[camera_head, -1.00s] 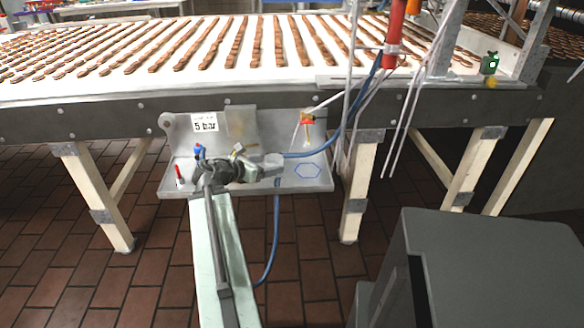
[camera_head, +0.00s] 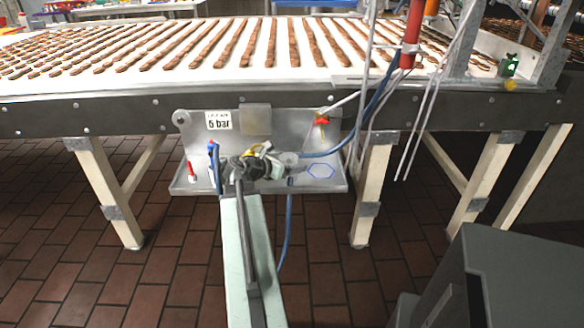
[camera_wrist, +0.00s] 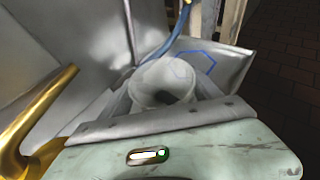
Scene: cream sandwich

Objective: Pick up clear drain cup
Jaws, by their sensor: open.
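The clear drain cup (camera_wrist: 165,78) shows in the wrist view as a pale, see-through round cup with a dark spot inside. It appears to stand on the metal shelf (camera_head: 335,184) under the conveyor. In the wrist view my gripper (camera_wrist: 168,92) is open, with its grey jaws low on either side of the cup; I cannot tell whether they touch it.
A brass pipe (camera_wrist: 38,122) curves close by on the left in the wrist view. A blue hose (camera_head: 320,154) runs behind the gripper. A blue hexagon (camera_head: 321,171) marks the shelf to the right. A red-tipped bottle (camera_head: 191,172) stands at the shelf's left.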

